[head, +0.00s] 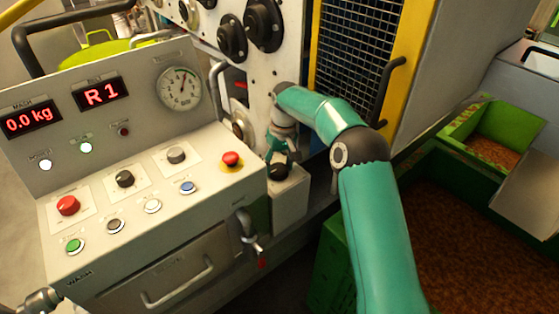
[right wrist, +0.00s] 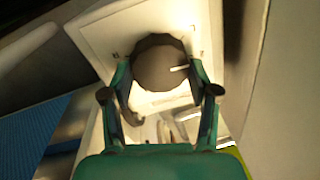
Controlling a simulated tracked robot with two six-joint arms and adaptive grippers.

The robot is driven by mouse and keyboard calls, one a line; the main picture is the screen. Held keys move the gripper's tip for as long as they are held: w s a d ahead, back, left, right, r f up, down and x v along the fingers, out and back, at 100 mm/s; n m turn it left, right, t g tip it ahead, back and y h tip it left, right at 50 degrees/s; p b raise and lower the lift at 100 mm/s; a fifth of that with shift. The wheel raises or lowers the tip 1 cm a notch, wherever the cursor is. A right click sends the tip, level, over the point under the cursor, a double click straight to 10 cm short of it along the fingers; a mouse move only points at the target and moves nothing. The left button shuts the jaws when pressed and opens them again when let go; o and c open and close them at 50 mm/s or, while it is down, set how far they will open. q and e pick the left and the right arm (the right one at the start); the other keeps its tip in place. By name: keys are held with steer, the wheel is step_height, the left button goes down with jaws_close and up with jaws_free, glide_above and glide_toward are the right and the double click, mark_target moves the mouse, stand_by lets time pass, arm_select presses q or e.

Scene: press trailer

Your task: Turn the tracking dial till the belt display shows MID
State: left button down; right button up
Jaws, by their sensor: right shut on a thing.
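The tracking dial (head: 279,171) is a dark round knob on a pale box to the right of the sloped control panel. In the right wrist view the dial (right wrist: 158,62) is seen from above, with a white pointer mark towards the right. My right gripper (head: 281,158) is shut on the dial, one finger at each side. The belt display (head: 101,94) on the upright panel reads R 1 in red.
A red mushroom button (head: 231,160) sits on the panel just left of the dial. A lever handle (head: 245,228) sticks out below. A green bin (head: 460,235) of brown mash is at the right.

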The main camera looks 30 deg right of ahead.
mark_target(280, 165)
steer(key=n+p, duration=0.2)
steer(key=n, duration=0.1)
steer(key=shift+r, duration=0.15)
steer(key=shift+w+a+n+g+p, duration=0.1)
steer(key=shift+n+g+p, duration=0.2)
steer(key=shift+n+p, duration=1)
steer(key=shift+n+b, duration=0.45)
steer(key=shift+n, duration=0.15)
steer(key=o, duration=1.2)
steer(key=r, duration=0.7)
steer(key=d+r, duration=0.1)
steer(key=r, duration=0.3)
steer(key=shift+w+r, duration=0.25)
